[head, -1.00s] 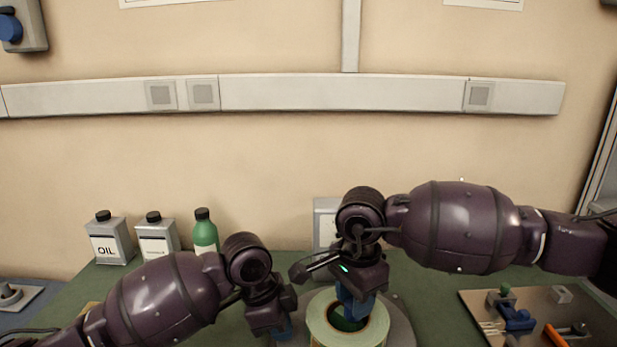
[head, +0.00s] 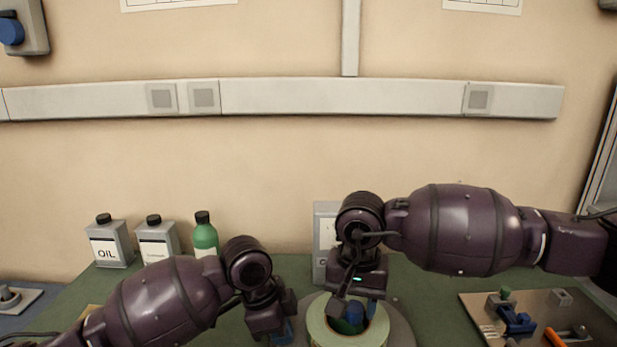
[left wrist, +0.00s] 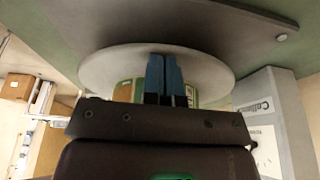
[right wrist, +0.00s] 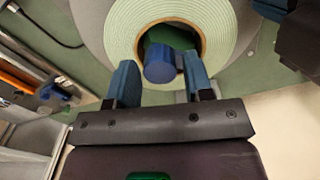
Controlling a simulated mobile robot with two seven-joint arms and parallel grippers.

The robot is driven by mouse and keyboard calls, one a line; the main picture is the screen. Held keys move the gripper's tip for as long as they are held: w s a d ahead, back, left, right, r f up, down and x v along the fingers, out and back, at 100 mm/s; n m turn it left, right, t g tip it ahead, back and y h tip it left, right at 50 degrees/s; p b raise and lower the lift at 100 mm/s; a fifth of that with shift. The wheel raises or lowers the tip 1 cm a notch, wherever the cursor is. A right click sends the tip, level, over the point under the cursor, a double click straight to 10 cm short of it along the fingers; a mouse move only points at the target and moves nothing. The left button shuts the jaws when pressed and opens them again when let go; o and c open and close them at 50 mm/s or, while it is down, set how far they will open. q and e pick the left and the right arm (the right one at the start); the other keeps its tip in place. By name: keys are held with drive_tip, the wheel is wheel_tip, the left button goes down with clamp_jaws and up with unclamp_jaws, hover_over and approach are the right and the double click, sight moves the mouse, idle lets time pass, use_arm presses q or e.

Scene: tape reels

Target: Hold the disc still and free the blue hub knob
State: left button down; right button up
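The grey disc (left wrist: 110,68) lies under a pale green tape roll (right wrist: 226,45); it also shows in the head view (head: 400,328). The blue hub knob (right wrist: 160,65) sits inside the roll's centre hole. My right gripper (right wrist: 163,82) is open, with one blue finger on each side of the knob and visible gaps; it comes down over the roll in the head view (head: 356,305). My left gripper (left wrist: 164,60) is shut, its blue fingers side by side against the view of the disc; I cannot tell whether they touch it. In the head view it is low, left of the disc (head: 282,332).
An oil can (head: 109,243), a second grey can (head: 157,240) and a green bottle (head: 204,235) stand at the back left. A grey box (head: 325,240) stands behind the disc. A tool board (head: 545,310) lies at the right.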

use_arm(q)
drive_tip(key=shift+s+f, duration=0.15)
drive_tip(key=shift+f, duration=0.4)
use_arm(e)
drive_tip(key=shift+w, duration=0.1)
drive_tip(key=shift+d+r, duration=0.1)
drive_tip(key=shift+r, duration=2.3)
use_arm(q)
drive_tip(key=shift+w+r+p, duration=0.2)
drive_tip(key=shift+r+p, duration=0.45)
drive_tip(key=shift+r, duration=0.45)
use_arm(e)
drive_tip(key=shift+r, duration=1.3)
use_arm(q)
drive_tip(key=shift+r+p, duration=1.4)
drive_tip(key=shift+r, duration=0.95)
use_arm(e)
drive_tip(key=shift+t, duration=0.5)
drive_tip(key=r, duration=0.5)
drive_tip(key=shift+s+r, duration=0.35)
drive_tip(key=shift+s, duration=0.05)
use_arm(q)
drive_tip(key=shift+f, duration=0.1)
